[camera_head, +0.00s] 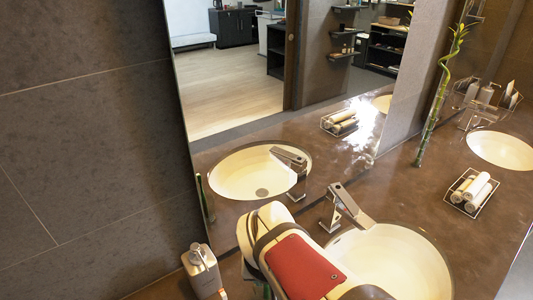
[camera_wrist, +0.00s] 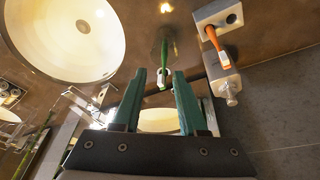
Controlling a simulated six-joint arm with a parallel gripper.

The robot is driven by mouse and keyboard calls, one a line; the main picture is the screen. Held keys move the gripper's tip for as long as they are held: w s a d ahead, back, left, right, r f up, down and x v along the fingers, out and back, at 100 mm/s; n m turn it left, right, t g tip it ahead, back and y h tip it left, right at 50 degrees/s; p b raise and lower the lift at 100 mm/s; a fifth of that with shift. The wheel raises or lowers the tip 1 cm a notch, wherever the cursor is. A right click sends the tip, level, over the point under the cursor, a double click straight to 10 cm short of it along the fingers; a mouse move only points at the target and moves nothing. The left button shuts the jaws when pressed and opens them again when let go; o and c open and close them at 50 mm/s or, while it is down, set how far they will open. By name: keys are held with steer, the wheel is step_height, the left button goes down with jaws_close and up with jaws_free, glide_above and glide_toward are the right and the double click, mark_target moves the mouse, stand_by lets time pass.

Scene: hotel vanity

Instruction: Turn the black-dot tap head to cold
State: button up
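A chrome tap (camera_head: 345,205) with a slanted flat head stands behind the near round sink (camera_head: 390,265) in the head view. No black dot can be made out on it. In the wrist view, the sink (camera_wrist: 75,40) is at upper left, and a thin metallic shape that may be the tap is left of the fingers. My gripper (camera_wrist: 161,74) has two green fingers, apart and with nothing clearly held between them. A green toothbrush (camera_wrist: 164,52) with a white head shows beyond the fingertips. In the head view, my arm hides most of the gripper, left of the tap.
A soap dispenser (camera_head: 203,270) stands at the left; beside it in the wrist view are a white holder (camera_wrist: 218,18) and an orange toothbrush (camera_wrist: 214,40). Rolled towels (camera_head: 471,189) and bamboo (camera_head: 438,95) are at right. A mirror (camera_head: 235,130) rises behind the tap.

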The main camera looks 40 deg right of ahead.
steer(key=o, duration=0.5)
steer(key=w+d+t+h, duration=0.1)
steer(key=w+d, duration=0.1)
steer(key=d, duration=0.4)
steer(key=w+d+t+h, duration=0.1)
steer(key=d+h, duration=0.1)
steer(key=d, duration=0.5)
steer(key=w+d+r+t+h, duration=0.1)
steer(key=w+d, duration=0.1)
steer(key=d, duration=0.5)
steer(key=shift+w+d, duration=0.25)
steer(key=shift+w, duration=0.05)
steer(key=shift+c, duration=0.2)
steer(key=shift+o, duration=0.7)
steer(key=d+t, duration=0.2)
steer(key=d, duration=0.4)
steer(key=shift+s+d+f+n+t+h, duration=0.2)
steer(key=shift+d+f+n+t+h, duration=0.1)
steer(key=shift+n+h, duration=0.1)
steer(key=n+t+y, duration=0.2)
steer(key=t+y, duration=0.1)
steer(key=t, duration=0.1)
glide_toward(344, 195)
steer(key=shift+n+t, duration=0.3)
steer(key=x, duration=1.2)
steer(key=shift+f, duration=0.2)
jaws_close()
